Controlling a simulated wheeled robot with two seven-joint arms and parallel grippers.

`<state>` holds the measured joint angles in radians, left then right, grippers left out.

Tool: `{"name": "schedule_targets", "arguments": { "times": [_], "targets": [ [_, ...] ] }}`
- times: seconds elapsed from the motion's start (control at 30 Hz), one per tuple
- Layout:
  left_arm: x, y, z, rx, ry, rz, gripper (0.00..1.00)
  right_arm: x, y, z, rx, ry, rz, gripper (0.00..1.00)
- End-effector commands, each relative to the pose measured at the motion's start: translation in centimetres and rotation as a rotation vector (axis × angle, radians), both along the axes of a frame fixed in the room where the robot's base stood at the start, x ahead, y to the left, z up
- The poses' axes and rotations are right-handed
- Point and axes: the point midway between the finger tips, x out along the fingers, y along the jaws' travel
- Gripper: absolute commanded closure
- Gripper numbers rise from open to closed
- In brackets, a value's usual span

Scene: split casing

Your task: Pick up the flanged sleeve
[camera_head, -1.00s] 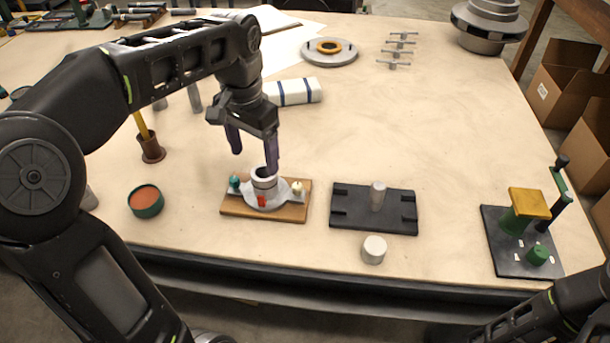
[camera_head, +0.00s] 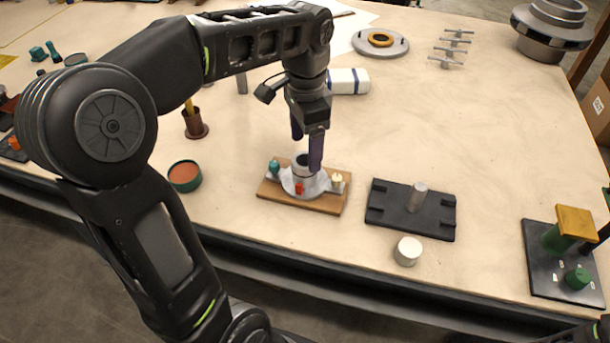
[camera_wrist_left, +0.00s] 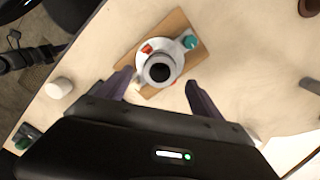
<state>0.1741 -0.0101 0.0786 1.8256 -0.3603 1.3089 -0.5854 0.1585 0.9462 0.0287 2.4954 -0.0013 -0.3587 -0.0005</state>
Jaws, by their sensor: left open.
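The flanged sleeve (camera_head: 299,183) is a light grey ring-shaped collar on a wide flange, sitting upright on a wooden board (camera_head: 322,205). A teal knob (camera_head: 274,167), a red piece (camera_head: 299,188) and a cream knob (camera_head: 337,180) stand around it. My left gripper (camera_head: 306,147) is open and empty, pointing down just above the sleeve; one finger partly overlaps the collar in the head view. In the left wrist view the sleeve's dark bore (camera_wrist_left: 159,72) lies between and just beyond the two spread fingers (camera_wrist_left: 157,88).
A black plate (camera_head: 385,208) with a grey peg (camera_head: 417,196) lies to the right, with a white cylinder (camera_head: 407,251) in front. A red-brown filled green dish (camera_head: 185,176) and a brown cup (camera_head: 195,127) stand left. A green-and-yellow fixture (camera_head: 566,250) stands at far right.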

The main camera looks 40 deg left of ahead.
Motion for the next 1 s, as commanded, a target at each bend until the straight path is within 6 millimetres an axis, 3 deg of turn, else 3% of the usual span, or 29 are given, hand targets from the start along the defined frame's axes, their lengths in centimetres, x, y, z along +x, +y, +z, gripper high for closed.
{"name": "schedule_targets", "arguments": {
  "times": [0.37, 0.7, 1.0],
  "targets": [
    [0.0, 0.0, -0.6, 0.000, 0.000, 0.001, 0.24, 0.0, 0.0, 0.0, 0.000, 0.000, 0.000, 0.64],
    [-0.3, 0.1, -4.9, 0.000, 0.002, 0.000, 0.24, 0.0, 0.0, -0.2, 0.000, 0.000, 0.000, 0.64],
    [-0.3, 0.1, -5.5, 0.000, 0.000, 0.001, 0.24, 0.0, 0.0, -0.2, 0.000, 0.000, 0.000, 0.64]
  ]
}}
